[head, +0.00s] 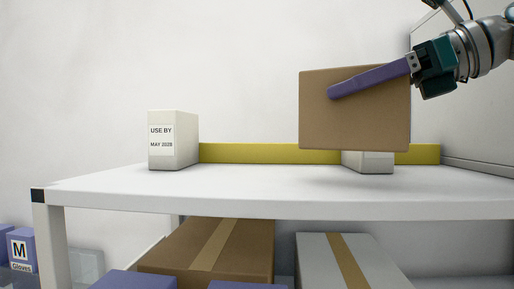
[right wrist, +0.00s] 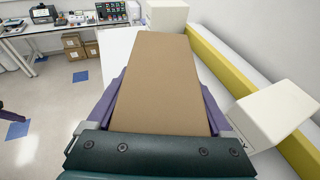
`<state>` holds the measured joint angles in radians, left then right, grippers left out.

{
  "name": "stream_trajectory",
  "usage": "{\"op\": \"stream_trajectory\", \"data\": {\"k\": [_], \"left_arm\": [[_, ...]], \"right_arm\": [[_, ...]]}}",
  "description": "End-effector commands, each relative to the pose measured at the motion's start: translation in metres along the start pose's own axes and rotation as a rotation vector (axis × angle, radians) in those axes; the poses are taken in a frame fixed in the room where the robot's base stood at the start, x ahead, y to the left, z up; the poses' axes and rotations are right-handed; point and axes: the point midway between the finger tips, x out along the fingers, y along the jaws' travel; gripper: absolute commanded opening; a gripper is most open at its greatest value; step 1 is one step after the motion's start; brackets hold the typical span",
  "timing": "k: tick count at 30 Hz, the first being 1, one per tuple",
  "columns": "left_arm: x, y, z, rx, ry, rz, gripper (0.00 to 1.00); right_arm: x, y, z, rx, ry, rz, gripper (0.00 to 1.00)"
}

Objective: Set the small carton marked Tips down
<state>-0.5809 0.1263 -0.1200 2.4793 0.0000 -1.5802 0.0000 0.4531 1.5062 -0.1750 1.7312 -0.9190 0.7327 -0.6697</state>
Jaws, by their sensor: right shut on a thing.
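A small brown carton (head: 350,125) is held by my right gripper (head: 338,91) above the right part of the white shelf top (head: 250,188). One purple finger lies across the carton's near face, and its lower edge hangs a little above the shelf surface. In the right wrist view the carton (right wrist: 160,80) sits between both purple fingers. No Tips marking shows on the faces I see.
A white box marked USE BY MAY 2028 (head: 172,141) stands on the shelf's left part. Another white box (head: 375,163) is partly hidden behind the carton. A yellow strip (head: 270,153) runs along the back. The shelf between the boxes is clear. Boxes (head: 245,250) fill the level below.

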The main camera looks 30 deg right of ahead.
Motion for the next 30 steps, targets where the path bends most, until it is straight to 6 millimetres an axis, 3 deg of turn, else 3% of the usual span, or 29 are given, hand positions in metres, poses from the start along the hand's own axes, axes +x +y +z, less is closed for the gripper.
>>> {"op": "stream_trajectory", "data": {"k": [5, 12, 24, 25, 28, 30], "left_arm": [[0.008, 0.001, 0.002, -0.001, 0.001, 0.001, 0.0], [0.027, 0.003, 0.008, -0.008, 0.002, 0.006, 0.0], [0.03, 0.004, 0.009, -0.01, 0.003, 0.008, 0.0], [0.029, 0.004, 0.008, -0.01, 0.003, 0.008, 0.0], [0.029, 0.004, 0.008, -0.009, 0.003, 0.007, 0.0], [0.029, 0.003, 0.008, -0.008, 0.003, 0.006, 0.0]], "right_arm": [[0.006, 0.0, -0.012, 0.0, -0.004, 0.0, 0.0], [0.022, 0.001, -0.044, -0.001, -0.004, 0.001, 0.0], [0.023, 0.001, -0.047, -0.002, -0.004, 0.0, 0.0], [0.023, 0.001, -0.047, -0.001, -0.001, 0.001, 0.87], [0.023, 0.001, -0.046, -0.001, -0.001, 0.001, 0.98], [0.023, 0.001, -0.046, 0.0, -0.001, 0.001, 1.0]]}}
